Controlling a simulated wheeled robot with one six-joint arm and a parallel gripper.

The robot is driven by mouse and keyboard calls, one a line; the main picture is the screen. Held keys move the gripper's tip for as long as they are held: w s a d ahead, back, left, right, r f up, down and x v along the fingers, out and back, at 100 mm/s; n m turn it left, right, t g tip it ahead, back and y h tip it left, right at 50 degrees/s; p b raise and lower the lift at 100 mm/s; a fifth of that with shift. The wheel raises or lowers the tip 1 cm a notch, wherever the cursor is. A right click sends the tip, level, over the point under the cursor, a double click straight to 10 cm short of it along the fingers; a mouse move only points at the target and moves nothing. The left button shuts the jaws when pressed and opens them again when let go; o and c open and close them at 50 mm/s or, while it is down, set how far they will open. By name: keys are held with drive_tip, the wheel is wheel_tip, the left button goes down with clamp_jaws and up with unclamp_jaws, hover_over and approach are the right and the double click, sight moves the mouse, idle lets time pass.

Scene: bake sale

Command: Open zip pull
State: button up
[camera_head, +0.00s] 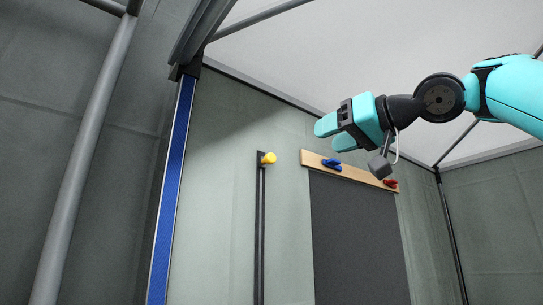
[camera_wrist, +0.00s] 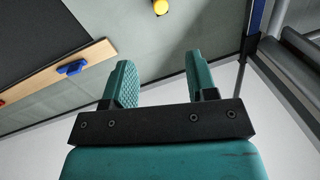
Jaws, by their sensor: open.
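The zip pull is a yellow knob (camera_head: 268,158) at the top of a dark vertical zip track (camera_head: 260,235) on the grey-green fabric wall. The knob also shows in the wrist view (camera_wrist: 161,7), at the top edge, beyond my fingertips. My gripper (camera_head: 326,133) is teal, open and empty. In the head view it appears to the right of the knob and a little higher, apart from it. In the wrist view the two fingers (camera_wrist: 158,72) stand apart with bare wall between them.
A wooden strip (camera_head: 350,172) with a blue clip (camera_head: 332,164) and a red clip (camera_head: 390,183) holds a dark panel (camera_head: 358,240) right of the zip. A blue-faced post (camera_head: 172,190) stands left. A white canopy (camera_head: 330,50) and grey poles (camera_head: 85,150) frame the space.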

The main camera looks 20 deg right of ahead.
sight(273, 158)
drive_tip(key=p+x, duration=0.4)
drive_tip(key=x, duration=1.1)
drive_tip(key=shift+w+a+f, duration=0.1)
drive_tip(key=shift+w+a, duration=0.2)
drive_tip(key=shift+w, duration=0.35)
drive_tip(key=shift+c, duration=0.4)
